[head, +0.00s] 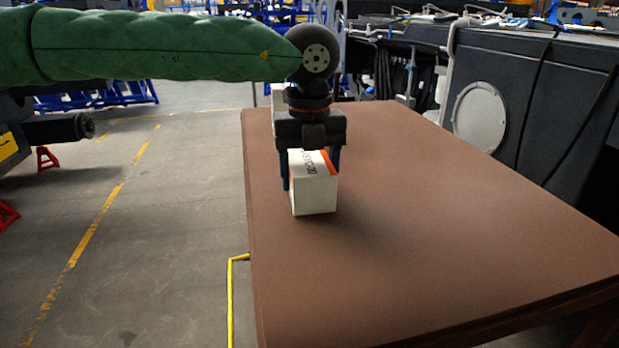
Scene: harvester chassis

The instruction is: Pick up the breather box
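A white box (314,196) with an orange edge and dark lettering on its top stands upright near the left side of the brown table. It is the only box shown clearly, and I take it as the breather box. My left gripper (313,172) points down over it, with one finger at each side of the box. The fingers are very close to its sides; I cannot tell whether they press on it. The box's base appears to rest on the table, with no clear gap below. My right gripper is not in view.
The brown table (430,230) is clear to the right and in front of the box. Another pale object (279,96) shows partly behind my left wrist. A dark machine chassis (530,100) stands along the table's right side. Open floor lies to the left.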

